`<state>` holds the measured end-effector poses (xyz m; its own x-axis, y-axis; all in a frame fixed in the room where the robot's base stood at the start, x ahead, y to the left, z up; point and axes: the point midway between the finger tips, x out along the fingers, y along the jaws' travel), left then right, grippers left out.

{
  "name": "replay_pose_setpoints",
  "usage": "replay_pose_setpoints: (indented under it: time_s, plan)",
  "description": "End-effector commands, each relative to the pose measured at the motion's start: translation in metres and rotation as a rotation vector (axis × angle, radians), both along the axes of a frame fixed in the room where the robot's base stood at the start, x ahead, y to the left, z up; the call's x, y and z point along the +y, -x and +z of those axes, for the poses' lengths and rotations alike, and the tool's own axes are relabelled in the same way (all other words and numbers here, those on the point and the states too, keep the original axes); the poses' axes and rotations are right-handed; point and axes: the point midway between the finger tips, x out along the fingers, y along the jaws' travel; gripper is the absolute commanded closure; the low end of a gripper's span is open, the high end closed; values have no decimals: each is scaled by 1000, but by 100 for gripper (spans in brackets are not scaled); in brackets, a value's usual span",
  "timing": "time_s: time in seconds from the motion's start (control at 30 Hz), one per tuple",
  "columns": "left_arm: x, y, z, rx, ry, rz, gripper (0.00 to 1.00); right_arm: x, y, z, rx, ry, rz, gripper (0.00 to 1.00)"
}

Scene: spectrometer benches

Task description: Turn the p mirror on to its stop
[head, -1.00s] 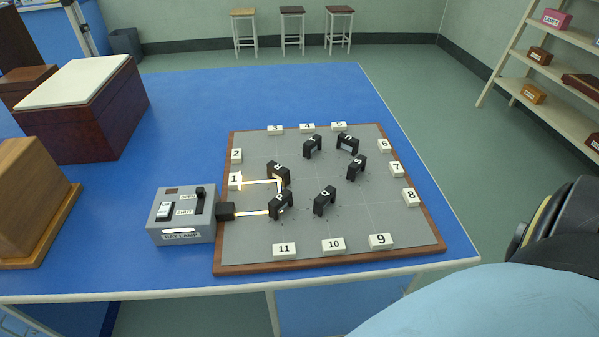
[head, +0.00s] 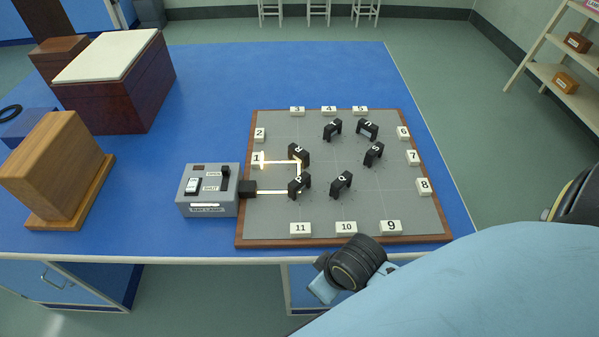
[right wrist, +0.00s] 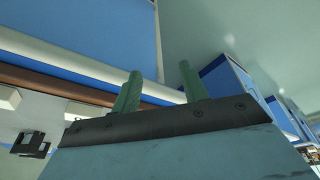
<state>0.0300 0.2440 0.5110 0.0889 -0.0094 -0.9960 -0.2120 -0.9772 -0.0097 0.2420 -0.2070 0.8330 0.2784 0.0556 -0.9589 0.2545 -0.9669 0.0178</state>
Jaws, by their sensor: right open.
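The p mirror (head: 299,186), a small black block on the grey board (head: 265,217), stands nearest the ray lamp. Its letter is small and hard to read. A bright beam runs from the lamp's nozzle to it, turns up to the r mirror (head: 299,154), then runs left to tile 1 (head: 258,159). My right arm reaches in at the table's front edge, in front of the board and apart from the p mirror. Its fingers are not distinguishable in the head view. In the right wrist view my right gripper (right wrist: 158,88) is open, with nothing between its green fingers. My left gripper is out of view.
The ray lamp box (head: 208,190) stands left of the board. Other black mirrors, such as q (head: 341,184) and s (head: 373,154), stand close by. Number tiles, such as 10 (head: 346,228), line the edge. A wooden block (head: 58,165) and a dark box (head: 125,85) stand further left.

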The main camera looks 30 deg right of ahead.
Motion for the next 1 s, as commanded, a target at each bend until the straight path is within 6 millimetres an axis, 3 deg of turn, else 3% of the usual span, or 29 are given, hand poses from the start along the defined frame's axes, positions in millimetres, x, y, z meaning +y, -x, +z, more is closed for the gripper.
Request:
replay_pose_setpoints:
  time_s: [0.03, 0.1, 0.4, 0.57, 0.77, 1.0]
  plan:
    - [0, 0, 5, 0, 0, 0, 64, 8, -14, 26, -28, -7, 68, 56]
    - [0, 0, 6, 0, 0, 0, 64, 18, -26, 36, -36, -14, 161, 56]
    - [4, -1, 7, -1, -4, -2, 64, 47, -76, 55, -58, 3, 557, 56]
    - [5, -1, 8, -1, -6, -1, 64, 49, -113, 67, -49, 58, 830, 56]
    - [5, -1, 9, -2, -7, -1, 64, 19, -166, 96, 18, 171, 1184, 56]
    - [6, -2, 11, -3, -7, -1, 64, -46, -216, 151, 130, 255, 1438, 56]
